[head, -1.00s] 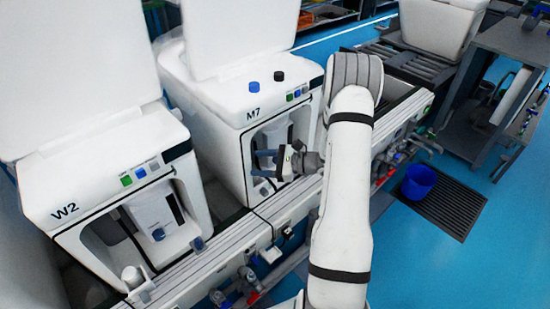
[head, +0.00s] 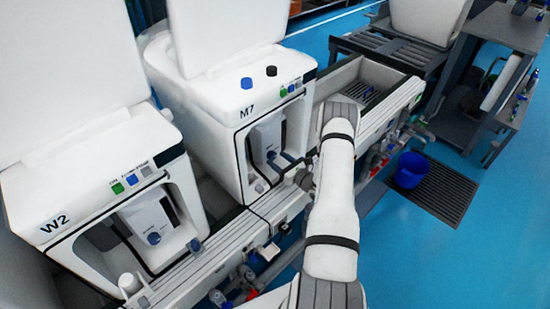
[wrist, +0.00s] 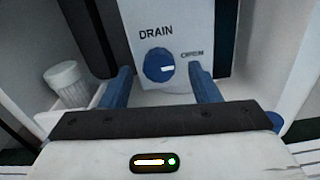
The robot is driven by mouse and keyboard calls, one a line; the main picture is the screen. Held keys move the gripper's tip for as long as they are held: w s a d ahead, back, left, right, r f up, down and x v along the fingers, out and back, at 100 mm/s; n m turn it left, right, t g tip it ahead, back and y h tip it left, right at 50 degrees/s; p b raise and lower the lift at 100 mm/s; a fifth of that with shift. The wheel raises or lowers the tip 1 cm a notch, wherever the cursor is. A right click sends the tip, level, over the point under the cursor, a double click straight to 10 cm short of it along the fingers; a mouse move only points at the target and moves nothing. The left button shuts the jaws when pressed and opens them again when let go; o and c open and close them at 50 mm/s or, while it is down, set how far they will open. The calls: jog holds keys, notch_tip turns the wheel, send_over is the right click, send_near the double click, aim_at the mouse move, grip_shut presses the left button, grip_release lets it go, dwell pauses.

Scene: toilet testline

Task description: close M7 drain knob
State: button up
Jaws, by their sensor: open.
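The M7 drain knob (wrist: 158,65) is round and blue, on a white panel under the word DRAIN in the wrist view. Its white mark points right, toward the OPEN label (wrist: 192,54). In the head view the knob (head: 271,155) sits inside the front opening of the white M7 machine (head: 222,112). My gripper (wrist: 160,70) is open, with one blue finger on each side of the knob in the picture and nothing held. I see no contact, and the depth gap is unclear. In the head view my wrist partly hides the fingers.
The W2 machine (head: 100,185) stands to the left with its own blue knob (head: 154,238). In the wrist view a white ribbed cap (wrist: 66,82) is left of the fingers, and the opening's side walls are close. A blue bucket (head: 412,170) stands on the floor grate at right.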

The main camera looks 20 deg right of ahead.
jog(key=shift+x, duration=0.85)
jog(key=shift+a, duration=0.1)
jog(key=shift+c, duration=0.5)
jog(key=c, duration=0.9)
